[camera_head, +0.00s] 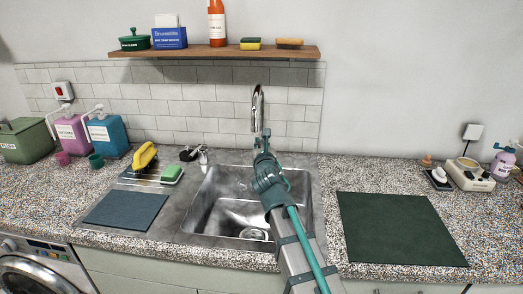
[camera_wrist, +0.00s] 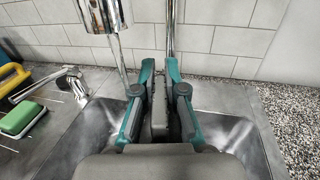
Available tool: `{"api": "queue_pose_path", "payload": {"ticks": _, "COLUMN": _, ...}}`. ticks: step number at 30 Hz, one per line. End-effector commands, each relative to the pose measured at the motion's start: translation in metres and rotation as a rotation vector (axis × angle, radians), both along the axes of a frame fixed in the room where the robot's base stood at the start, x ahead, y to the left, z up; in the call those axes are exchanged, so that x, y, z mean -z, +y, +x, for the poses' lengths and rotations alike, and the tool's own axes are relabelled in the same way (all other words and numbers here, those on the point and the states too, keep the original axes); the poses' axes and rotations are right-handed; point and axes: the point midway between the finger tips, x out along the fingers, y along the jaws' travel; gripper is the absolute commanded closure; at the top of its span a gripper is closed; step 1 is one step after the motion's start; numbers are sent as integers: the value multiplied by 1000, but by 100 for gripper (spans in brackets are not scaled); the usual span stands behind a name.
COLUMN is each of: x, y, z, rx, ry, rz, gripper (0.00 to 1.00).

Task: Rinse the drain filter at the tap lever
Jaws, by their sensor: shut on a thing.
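My gripper (camera_wrist: 159,66) is at the back of the steel sink (camera_head: 208,205), close to the chrome tap (camera_head: 257,103). Its teal fingers are closed around a thin grey thing (camera_wrist: 158,115); I cannot tell whether this is the drain filter. The tap's spout (camera_wrist: 100,14) is left of the fingers in the wrist view, and an upright chrome pipe (camera_wrist: 171,30) is just behind them. A thin pale streak runs below the spout; I cannot tell if it is water. The round drain (camera_head: 253,234) shows in the sink floor. No separate tap lever is clear.
A small chrome fitting (camera_head: 195,155) stands at the sink's back left. A green-and-white sponge (camera_head: 171,174) and a yellow thing (camera_head: 144,155) lie left of the sink. A blue mat (camera_head: 126,210) and a dark green mat (camera_head: 395,228) are bare. A shelf (camera_head: 220,52) hangs above.

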Motion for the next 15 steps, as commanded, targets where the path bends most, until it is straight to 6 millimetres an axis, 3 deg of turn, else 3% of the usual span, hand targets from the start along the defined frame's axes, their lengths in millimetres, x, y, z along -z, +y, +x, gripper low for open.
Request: {"api": "queue_pose_path", "payload": {"ticks": 15, "x": -2, "y": -11, "z": -26, "rx": 0, "ry": 0, "rz": 0, "gripper": 100}}
